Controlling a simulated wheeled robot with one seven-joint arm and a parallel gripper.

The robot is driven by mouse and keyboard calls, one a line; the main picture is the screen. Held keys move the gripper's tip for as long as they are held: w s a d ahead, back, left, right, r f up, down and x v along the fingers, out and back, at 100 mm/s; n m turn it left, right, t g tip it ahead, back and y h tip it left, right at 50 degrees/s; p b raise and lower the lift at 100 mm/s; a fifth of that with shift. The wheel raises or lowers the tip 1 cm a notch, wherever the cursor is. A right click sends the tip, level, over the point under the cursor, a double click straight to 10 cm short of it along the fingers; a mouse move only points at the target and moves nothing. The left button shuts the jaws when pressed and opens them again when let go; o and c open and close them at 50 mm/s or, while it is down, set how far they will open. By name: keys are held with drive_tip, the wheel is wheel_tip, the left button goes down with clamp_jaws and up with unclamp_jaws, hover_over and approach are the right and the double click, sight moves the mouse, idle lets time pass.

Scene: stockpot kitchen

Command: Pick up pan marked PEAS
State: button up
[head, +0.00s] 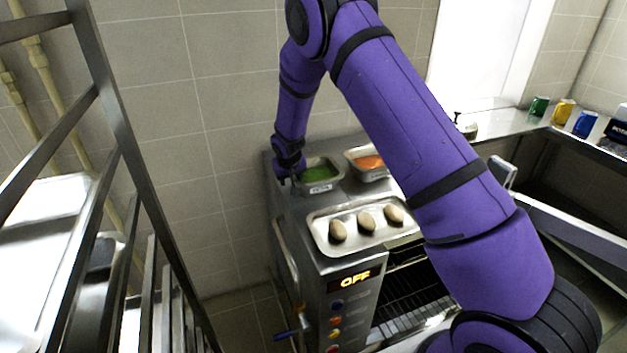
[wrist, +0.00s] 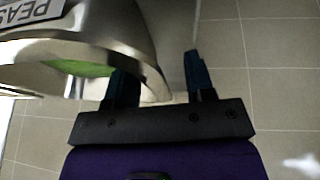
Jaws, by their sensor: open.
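The pan marked PEAS (head: 320,188) is a metal pan with green contents, standing on the oven top at the back left. In the wrist view the PEAS pan (wrist: 150,55) fills the upper left, its label upside down and its green contents partly showing. My gripper (head: 286,179) is at the pan's left end in the head view. In the wrist view my gripper (wrist: 160,62) is open, and the pan's rim appears to lie between the two fingers. I cannot tell whether either finger touches it.
A pan with orange contents (head: 368,164) stands just right of the PEAS pan. A tray (head: 323,246) with three potatoes lies in front. The oven display reads OFF (head: 356,281). A metal rack (head: 120,140) stands at left.

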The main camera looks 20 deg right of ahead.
clamp_jaws()
idle(0.3)
